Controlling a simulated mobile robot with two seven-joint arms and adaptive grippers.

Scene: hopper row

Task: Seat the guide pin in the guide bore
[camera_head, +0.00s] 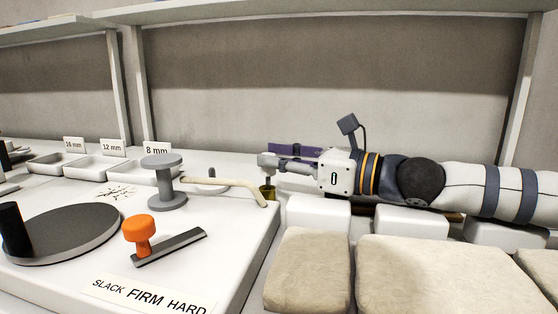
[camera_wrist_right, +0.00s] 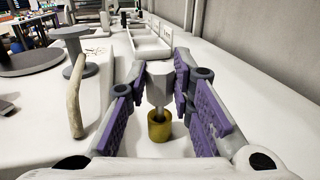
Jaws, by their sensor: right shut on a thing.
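The guide pin shows in the right wrist view as a pale grey head (camera_wrist_right: 160,82) with a thinner shaft below it. My right gripper (camera_wrist_right: 158,74), with purple finger pads, is shut on the pin's head. In the head view the right gripper (camera_head: 275,159) reaches in from the right, above the brass-coloured guide bore collar (camera_head: 268,192). The collar also shows in the right wrist view (camera_wrist_right: 160,132). The pin looks upright, and its shaft's lower end meets the collar's opening; I cannot tell how deep it is. My left gripper is not in view.
A grey spool-shaped post (camera_head: 166,185) with a cream curved arm (camera_head: 235,185) stands close left of the collar. An orange knob (camera_head: 138,228) and dark disc (camera_head: 68,236) are further left. Labelled trays (camera_head: 95,168) stand behind. Beige pads (camera_head: 308,270) lie in front right.

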